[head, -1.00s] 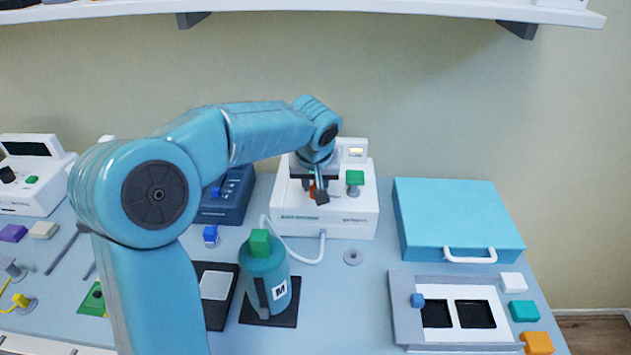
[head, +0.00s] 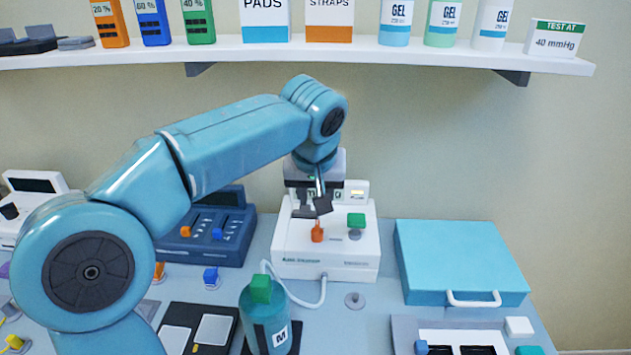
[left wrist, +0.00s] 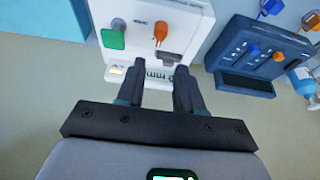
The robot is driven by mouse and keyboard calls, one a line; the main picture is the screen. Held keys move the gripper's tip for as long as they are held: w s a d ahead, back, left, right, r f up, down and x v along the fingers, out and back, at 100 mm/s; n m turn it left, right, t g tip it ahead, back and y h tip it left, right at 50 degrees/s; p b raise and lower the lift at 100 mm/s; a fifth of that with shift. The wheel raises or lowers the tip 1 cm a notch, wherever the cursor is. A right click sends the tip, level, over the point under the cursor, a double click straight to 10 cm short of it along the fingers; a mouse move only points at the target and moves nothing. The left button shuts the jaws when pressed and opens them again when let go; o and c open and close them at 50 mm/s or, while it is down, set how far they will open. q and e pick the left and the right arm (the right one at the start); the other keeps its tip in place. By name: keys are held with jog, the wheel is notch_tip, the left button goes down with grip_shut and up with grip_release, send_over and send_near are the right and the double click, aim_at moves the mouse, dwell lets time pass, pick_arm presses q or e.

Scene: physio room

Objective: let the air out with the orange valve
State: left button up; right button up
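The orange valve (head: 317,233) stands on the sloped front of a white unit (head: 290,250), left of a green knob (head: 356,220). My left gripper (head: 312,208) hangs just above the valve, clear of it and empty. In the left wrist view, the fingers of the left gripper (left wrist: 158,88) are apart, with the orange valve (left wrist: 161,30) beyond their tips. The green knob (left wrist: 113,38) is beside it there. The unit's small lit display (head: 356,193) is too small to read. My right gripper is not in view.
A white hose (head: 322,292) joins the unit to a teal bottle-like cuff (head: 255,317) marked M. A dark blue device (head: 210,240) stands left of the unit, a light blue case (head: 460,260) right. A shelf (head: 400,55) above holds a "TEST AT 40 mmHg" card (head: 558,38).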

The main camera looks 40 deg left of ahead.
pick_arm(q)
jog(key=shift+v, duration=1.75)
